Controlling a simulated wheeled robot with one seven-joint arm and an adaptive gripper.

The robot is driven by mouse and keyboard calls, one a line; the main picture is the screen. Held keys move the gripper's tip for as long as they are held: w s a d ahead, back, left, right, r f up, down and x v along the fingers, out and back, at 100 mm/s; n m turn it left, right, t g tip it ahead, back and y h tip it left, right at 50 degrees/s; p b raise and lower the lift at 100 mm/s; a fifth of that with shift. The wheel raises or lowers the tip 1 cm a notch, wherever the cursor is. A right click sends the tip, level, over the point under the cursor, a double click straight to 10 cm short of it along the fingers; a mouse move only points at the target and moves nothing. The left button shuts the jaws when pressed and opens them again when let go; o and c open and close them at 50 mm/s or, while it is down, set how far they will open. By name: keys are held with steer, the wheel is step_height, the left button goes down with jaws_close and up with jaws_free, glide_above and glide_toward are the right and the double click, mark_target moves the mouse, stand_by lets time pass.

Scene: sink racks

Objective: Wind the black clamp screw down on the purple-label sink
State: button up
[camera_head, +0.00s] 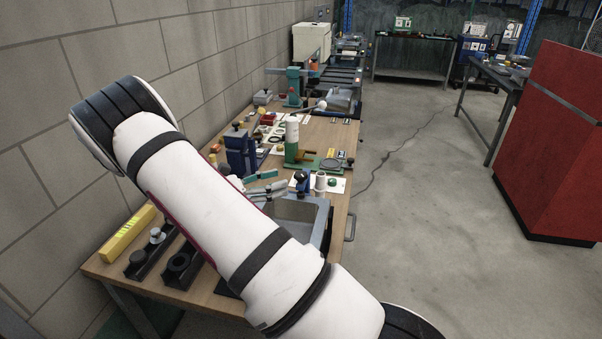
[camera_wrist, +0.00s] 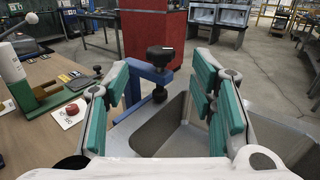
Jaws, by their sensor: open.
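The clamp screw's black knob (camera_wrist: 160,56) stands upright above a blue clamp bracket (camera_wrist: 149,75) in the wrist view. A dark screw end (camera_wrist: 160,95) shows below the bracket, near the rim of a grey sink (camera_wrist: 163,128); whether it touches the rim cannot be told. My gripper (camera_wrist: 163,72) is open, its teal-padded fingers spread left and right of the knob in the picture, apart from it. In the head view the sink (camera_head: 296,208) stands at the bench's right edge, partly behind my arm. No purple label is visible.
A green stand with a white cylinder (camera_wrist: 11,66) and a red knob (camera_wrist: 72,109) are left of my gripper. The wooden bench (camera_head: 330,140) carries several tools and fixtures. A red cabinet (camera_head: 553,140) stands right, across clear floor.

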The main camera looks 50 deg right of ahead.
mark_target(301, 173)
steer(key=p+x, duration=0.1)
steer(key=x, duration=0.7)
steer(key=shift+p, duration=0.3)
steer(key=c, duration=1.2)
